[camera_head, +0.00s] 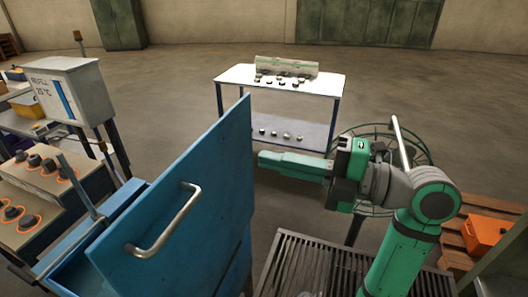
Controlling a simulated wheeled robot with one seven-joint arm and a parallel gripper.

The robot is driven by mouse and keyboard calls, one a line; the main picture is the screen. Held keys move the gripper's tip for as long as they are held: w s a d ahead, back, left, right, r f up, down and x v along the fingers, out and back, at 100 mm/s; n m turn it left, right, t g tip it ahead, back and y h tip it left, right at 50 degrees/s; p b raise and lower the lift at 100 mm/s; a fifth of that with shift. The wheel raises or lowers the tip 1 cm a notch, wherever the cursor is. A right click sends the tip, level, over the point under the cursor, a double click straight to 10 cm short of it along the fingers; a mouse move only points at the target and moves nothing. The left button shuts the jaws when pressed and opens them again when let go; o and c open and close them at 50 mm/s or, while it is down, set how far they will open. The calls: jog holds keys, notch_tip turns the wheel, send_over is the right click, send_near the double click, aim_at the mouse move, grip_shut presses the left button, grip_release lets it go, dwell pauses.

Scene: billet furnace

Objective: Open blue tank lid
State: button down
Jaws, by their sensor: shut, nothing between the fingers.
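The blue tank (72,272) stands at the lower left; part of its opening shows. Its blue lid (215,165) is raised steeply, nearly upright, with a silver bar handle (165,222) on the face toward me. My gripper (262,158) is on the right of the lid, pointing left, with its tips close to the lid's right edge. I cannot tell whether they touch it. The fingers are shut and empty. The handle is free of the gripper. The lid hides part of the tank's far side.
A white table (335,84) with small metal pieces and a long block stands behind. A grey control box (72,88) and a panel with knobs (35,185) are at left. A dark grate (305,268) lies below my arm. An orange box (486,234) sits at right.

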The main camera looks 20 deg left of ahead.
aim_at(199, 145)
jog(key=a, duration=1.2)
jog(key=shift+s+a, duration=0.15)
jog(key=shift+s, duration=0.25)
jog(key=shift+a, duration=0.15)
jog(key=a+f+h, duration=0.1)
jog(key=a+h, duration=0.2)
jog(key=a, duration=1.2)
jog(key=shift+s+h, duration=0.3)
jog(key=shift+s, duration=0.15)
jog(key=shift+f, duration=0.1)
jog(key=s+v, duration=0.1)
jog(key=v, duration=1.3)
jog(key=shift+w, duration=0.45)
jog(key=shift+w+a, duration=0.1)
